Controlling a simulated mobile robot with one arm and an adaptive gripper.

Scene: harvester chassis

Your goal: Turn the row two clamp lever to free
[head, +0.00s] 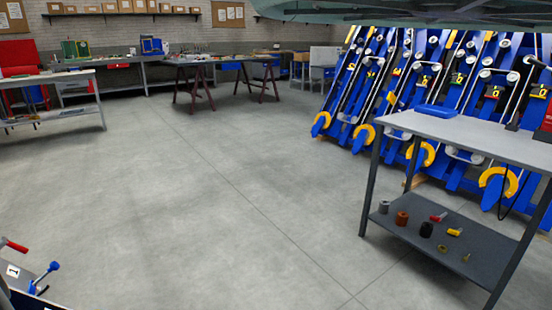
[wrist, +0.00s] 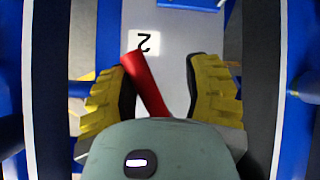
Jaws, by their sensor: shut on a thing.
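The row two clamp lever (wrist: 146,85) is a red bar in the wrist view, standing over a pale plate with a black "2" label (wrist: 145,43). It leans with its upper end to the left. My gripper (wrist: 164,72) has yellow ribbed fingers on both sides of the lever and is shut on it. The lever's upper end lies against the left finger; a gap shows beside the right finger higher up. The lever's lower end is hidden behind my gripper's body. The head view does not show my gripper or this lever.
Blue frame bars (wrist: 300,98) run close on both sides of my gripper. In the head view, a plate labelled "1" (head: 12,271) with a red-handled lever (head: 15,246) is at lower left. A grey table (head: 470,133) stands at right; the middle floor is clear.

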